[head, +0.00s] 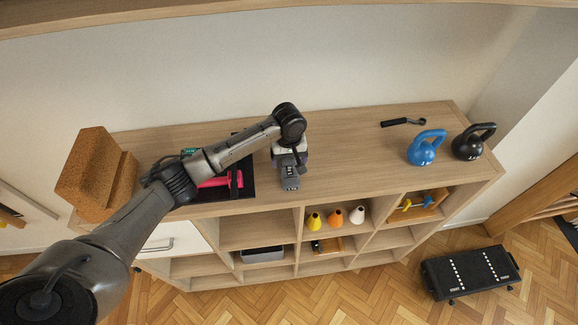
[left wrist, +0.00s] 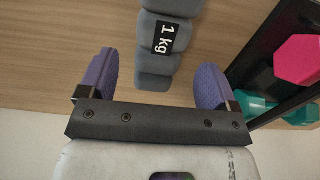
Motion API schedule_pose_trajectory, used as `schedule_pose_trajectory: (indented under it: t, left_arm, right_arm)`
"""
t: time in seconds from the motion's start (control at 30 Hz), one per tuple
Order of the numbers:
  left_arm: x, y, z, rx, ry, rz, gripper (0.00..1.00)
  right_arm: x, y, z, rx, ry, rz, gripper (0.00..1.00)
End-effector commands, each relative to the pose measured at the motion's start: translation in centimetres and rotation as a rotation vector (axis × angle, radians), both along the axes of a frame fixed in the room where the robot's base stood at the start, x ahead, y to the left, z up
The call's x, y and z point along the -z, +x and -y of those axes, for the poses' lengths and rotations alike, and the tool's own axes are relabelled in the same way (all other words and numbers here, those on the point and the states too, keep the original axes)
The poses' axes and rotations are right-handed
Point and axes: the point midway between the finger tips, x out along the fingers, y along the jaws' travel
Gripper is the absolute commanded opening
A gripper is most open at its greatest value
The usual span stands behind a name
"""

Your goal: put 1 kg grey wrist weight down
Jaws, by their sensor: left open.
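The 1 kg grey wrist weight (left wrist: 165,40) lies on the wooden shelf top, with its "1 kg" label facing up in the left wrist view. It also shows in the head view (head: 290,178), at the front of my left gripper. My left gripper (left wrist: 153,82) is open, its two purple fingers apart on either side of the near end of the weight. I see a gap between each finger and the weight. In the head view my left gripper (head: 289,155) is over the shelf top, partly hidden by its own wrist. My right gripper is not in view.
A black tray (head: 247,187) with a pink dumbbell (head: 222,181) is left of the weight. Cork blocks (head: 95,175) stand at the far left. A blue kettlebell (head: 425,149), a black kettlebell (head: 472,143) and a black-handled tool (head: 402,122) are to the right. The shelf top between is clear.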

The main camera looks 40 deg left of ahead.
Motion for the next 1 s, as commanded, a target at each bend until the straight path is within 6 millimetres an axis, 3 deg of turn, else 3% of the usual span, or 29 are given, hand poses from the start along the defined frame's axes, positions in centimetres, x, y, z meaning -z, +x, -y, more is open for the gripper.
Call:
schedule_pose_trajectory:
  t: [0.2, 0.4, 0.6, 1.0]
  left_arm:
    - [-4.0, 0.1, 0.0, 0.0, 0.0, 0.003, 0.84]
    - [-6.5, 0.0, 0.0, 0.001, -0.001, 0.001, 0.84]
    - [-7.7, 0.0, 0.0, 0.0, 0.0, 0.0, 0.84]
    - [-7.8, 0.0, 0.0, 0.0, 0.0, -0.001, 0.84]
  right_arm:
    - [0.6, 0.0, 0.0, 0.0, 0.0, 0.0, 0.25]
    - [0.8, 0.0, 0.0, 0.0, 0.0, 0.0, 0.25]
    - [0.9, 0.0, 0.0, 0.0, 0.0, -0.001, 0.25]
    - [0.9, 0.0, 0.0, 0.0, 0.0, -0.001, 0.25]
